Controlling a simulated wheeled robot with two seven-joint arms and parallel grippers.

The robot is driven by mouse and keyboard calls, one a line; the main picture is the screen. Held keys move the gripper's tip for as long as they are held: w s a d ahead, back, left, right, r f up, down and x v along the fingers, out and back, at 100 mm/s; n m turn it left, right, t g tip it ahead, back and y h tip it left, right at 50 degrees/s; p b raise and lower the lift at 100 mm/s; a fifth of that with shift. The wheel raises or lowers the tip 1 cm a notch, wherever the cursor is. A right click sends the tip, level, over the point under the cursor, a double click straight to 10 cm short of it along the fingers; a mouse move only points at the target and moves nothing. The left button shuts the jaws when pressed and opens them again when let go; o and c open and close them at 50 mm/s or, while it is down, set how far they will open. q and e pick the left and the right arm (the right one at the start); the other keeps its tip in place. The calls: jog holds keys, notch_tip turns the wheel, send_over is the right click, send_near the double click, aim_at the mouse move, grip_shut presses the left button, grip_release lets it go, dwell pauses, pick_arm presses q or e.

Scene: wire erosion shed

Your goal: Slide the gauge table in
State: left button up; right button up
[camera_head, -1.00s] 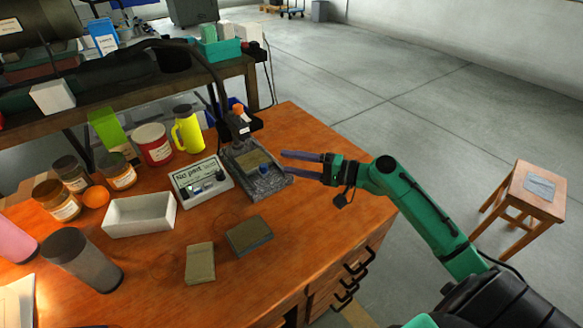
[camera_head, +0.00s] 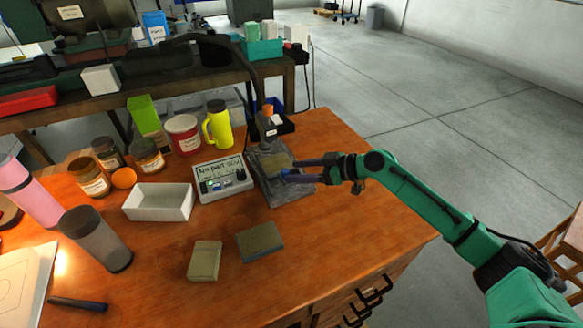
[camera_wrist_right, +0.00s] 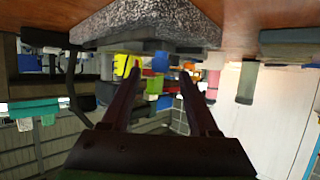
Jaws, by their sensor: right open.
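The gauge stands near the table's back right edge, with a speckled granite base (camera_head: 290,191) and an upright column (camera_head: 267,127). The gauge table (camera_head: 272,162), a greenish-grey plate, lies on the base below the column. A small blue knob shows at its front, partly hidden by my fingers. My right gripper (camera_head: 291,170) reaches in from the right, open, its fingertips over the base close to the knob. Contact cannot be told. In the right wrist view the open fingers (camera_wrist_right: 160,85) show with the granite base (camera_wrist_right: 150,20) above. My left gripper is not in view.
A readout box (camera_head: 223,178) reading "No part" stands left of the gauge. Two blocks, one grey (camera_head: 260,241) and one tan (camera_head: 204,260), lie in front. A white tray (camera_head: 158,202), jars and a yellow flask (camera_head: 218,125) stand further left. The front right tabletop is clear.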

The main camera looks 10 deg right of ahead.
aim_at(279, 166)
jog(key=x, duration=0.2)
jog(key=shift+w+a, duration=0.15)
jog(key=shift+a, duration=0.1)
jog(key=shift+f, duration=0.1)
grip_shut()
dwell(1.1)
